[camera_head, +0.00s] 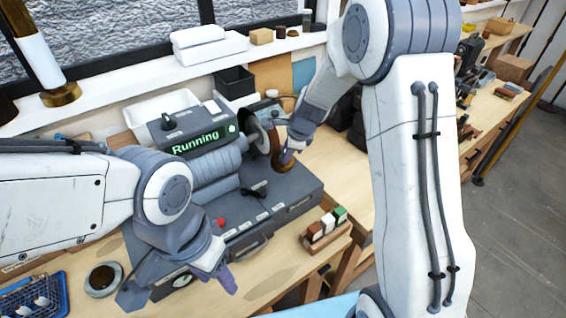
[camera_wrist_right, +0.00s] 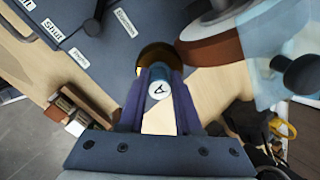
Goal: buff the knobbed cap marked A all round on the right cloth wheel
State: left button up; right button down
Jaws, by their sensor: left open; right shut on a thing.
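My right gripper (camera_wrist_right: 158,100) is shut on the knobbed cap (camera_wrist_right: 154,57), a dark brass-brown dome whose white label reads A. The right cloth wheel (camera_wrist_right: 222,42), pale with a brown rim, is just right of the cap in the right wrist view; I cannot tell whether they touch. In the head view the wheel (camera_head: 263,140) is at the right end of the grey buffing machine (camera_head: 216,168), whose screen reads "Running". My right gripper (camera_head: 287,156) is beside it, and the cap is hard to make out. My left gripper (camera_head: 182,288) is open and empty near the machine's front left.
A wooden holder (camera_head: 328,241) with brown, white and green bars stands at the bench's front right. A red button (camera_head: 221,222) is on the machine's front. A round dish (camera_head: 103,280) and a blue basket (camera_head: 36,297) are at the lower left.

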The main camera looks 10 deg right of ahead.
jog(key=shift+a+r, duration=0.1)
jog(key=shift+r, duration=0.1)
jog(key=shift+a, duration=0.2)
jog(key=shift+d, duration=0.35)
jog(key=shift+f, duration=0.1)
jog(key=shift+s+d+f+b, duration=0.25)
jog(key=shift+s+f+b, duration=0.2)
jog(key=shift+s+b, duration=0.25)
jog(key=shift+s+d+f+b, duration=0.1)
jog(key=shift+s+b, duration=0.15)
jog(key=shift+b, duration=0.05)
